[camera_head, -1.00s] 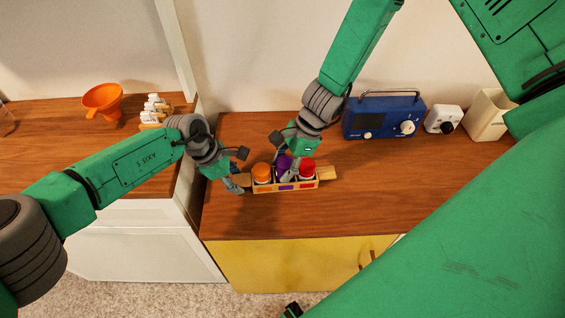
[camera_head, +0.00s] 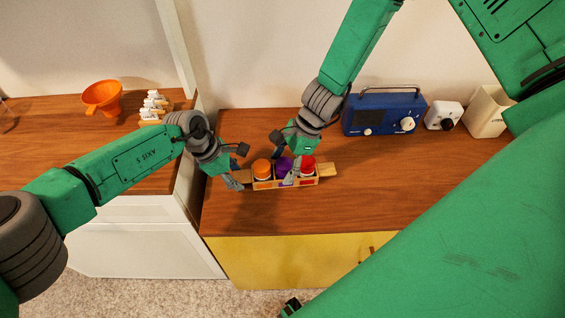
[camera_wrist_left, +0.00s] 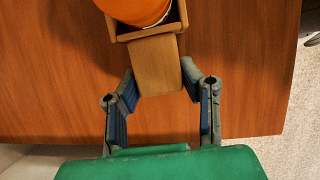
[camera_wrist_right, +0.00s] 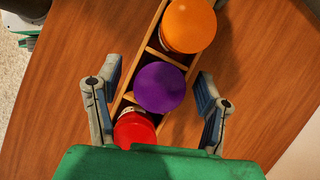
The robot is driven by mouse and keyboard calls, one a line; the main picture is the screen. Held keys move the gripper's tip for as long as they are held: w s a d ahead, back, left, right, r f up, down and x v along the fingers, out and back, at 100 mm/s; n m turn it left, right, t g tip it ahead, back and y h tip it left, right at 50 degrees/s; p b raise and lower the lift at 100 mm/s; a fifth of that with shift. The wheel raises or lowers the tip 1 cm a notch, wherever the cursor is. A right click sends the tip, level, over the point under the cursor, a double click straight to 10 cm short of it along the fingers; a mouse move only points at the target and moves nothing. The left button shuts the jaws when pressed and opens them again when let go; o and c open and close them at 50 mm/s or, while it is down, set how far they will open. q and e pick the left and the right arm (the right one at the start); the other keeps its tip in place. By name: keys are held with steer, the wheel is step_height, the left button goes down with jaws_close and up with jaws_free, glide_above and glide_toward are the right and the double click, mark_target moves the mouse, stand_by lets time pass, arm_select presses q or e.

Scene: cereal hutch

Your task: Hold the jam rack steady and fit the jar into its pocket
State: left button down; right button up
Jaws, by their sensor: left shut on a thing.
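The jam rack (camera_head: 328,169), a wooden holder with end tabs, stands on the brown counter with coloured labels on its front. My left gripper (camera_wrist_left: 158,72) is shut on its left end tab (camera_wrist_left: 155,60). An orange-lidded jar (camera_head: 262,168) sits in the left pocket and a red-lidded jar (camera_head: 307,162) in the right one. The purple-lidded jar (camera_wrist_right: 160,87) is in the middle pocket, between the other two. My right gripper (camera_wrist_right: 159,72) is open above the rack, its fingers on either side of the purple lid and apart from it. The jar's lower part is hidden.
A blue radio (camera_head: 383,113), a small white device (camera_head: 443,116) and a cream container (camera_head: 486,113) stand at the back right. An orange funnel (camera_head: 102,97) and a rack of small white jars (camera_head: 154,108) stand on the left counter. The counter in front is clear.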

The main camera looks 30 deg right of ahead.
steer(key=v, duration=1.2)
stand_by(0.6)
arm_select(q)
steer(key=c, duration=1)
jaws_free()
steer(key=v, duration=1.2)
steer(key=shift+w, duration=0.1)
steer(key=shift+f, duration=0.1)
